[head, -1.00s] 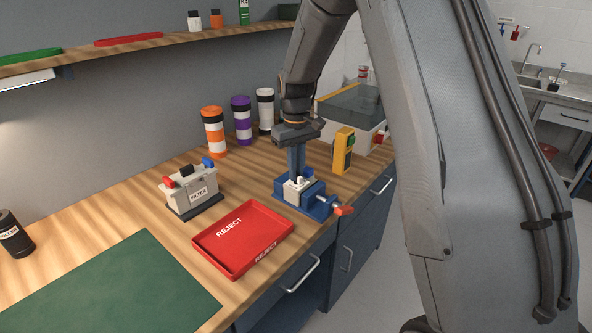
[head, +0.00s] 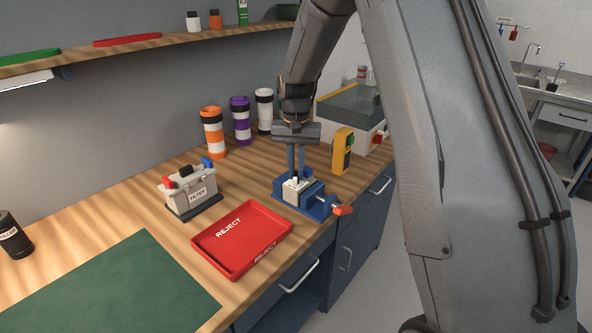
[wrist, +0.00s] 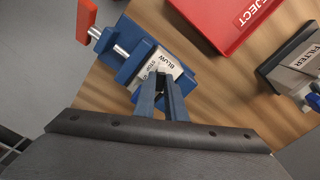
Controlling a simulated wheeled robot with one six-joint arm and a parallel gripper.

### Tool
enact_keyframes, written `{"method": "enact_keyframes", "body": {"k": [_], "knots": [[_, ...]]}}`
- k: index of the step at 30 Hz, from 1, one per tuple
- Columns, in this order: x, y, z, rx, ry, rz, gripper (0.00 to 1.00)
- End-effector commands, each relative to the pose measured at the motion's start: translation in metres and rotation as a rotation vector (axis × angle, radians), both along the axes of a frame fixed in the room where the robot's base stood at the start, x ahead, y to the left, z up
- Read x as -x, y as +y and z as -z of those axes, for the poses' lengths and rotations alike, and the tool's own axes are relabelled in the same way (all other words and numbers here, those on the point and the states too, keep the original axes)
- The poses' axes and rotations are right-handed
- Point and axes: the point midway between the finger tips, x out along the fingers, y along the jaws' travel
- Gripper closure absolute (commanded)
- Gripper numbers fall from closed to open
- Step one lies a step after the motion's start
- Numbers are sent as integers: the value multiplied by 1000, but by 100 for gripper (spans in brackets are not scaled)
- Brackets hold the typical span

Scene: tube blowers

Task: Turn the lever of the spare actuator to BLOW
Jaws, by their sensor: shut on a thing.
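The spare actuator (head: 292,192) is a small white block held in a blue vise (head: 318,208) on the bench. It also shows in the wrist view (wrist: 140,51), with the word BLOW and a second, hard-to-read word on its top. My gripper (head: 297,174) points down over the block. In the wrist view its two blue-grey fingers (wrist: 160,84) are shut on the small dark lever at the top of the block. The fingers hide most of the lever, so I cannot tell which word it points to.
A red REJECT tray (head: 208,257) lies in front, left of the vise. A grey FILTER unit (head: 191,190) stands behind the tray. A yellow box (head: 343,151) stands right of my gripper, and banded cylinders (head: 213,132) stand behind. The vise's red handle (head: 344,210) sticks out past the bench edge.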

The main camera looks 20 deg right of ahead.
Motion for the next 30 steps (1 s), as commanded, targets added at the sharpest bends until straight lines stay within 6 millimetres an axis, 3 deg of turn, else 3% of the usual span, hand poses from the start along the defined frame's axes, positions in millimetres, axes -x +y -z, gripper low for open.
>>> {"method": "enact_keyframes", "body": {"k": [16,17,20,30], "knots": [[-2,0,-2,0,-4,24,100],[-2,0,-2,0,-4,24,84],[-1,0,-1,-1,-4,24,70],[-1,0,-4,0,-2,23,70]]}}
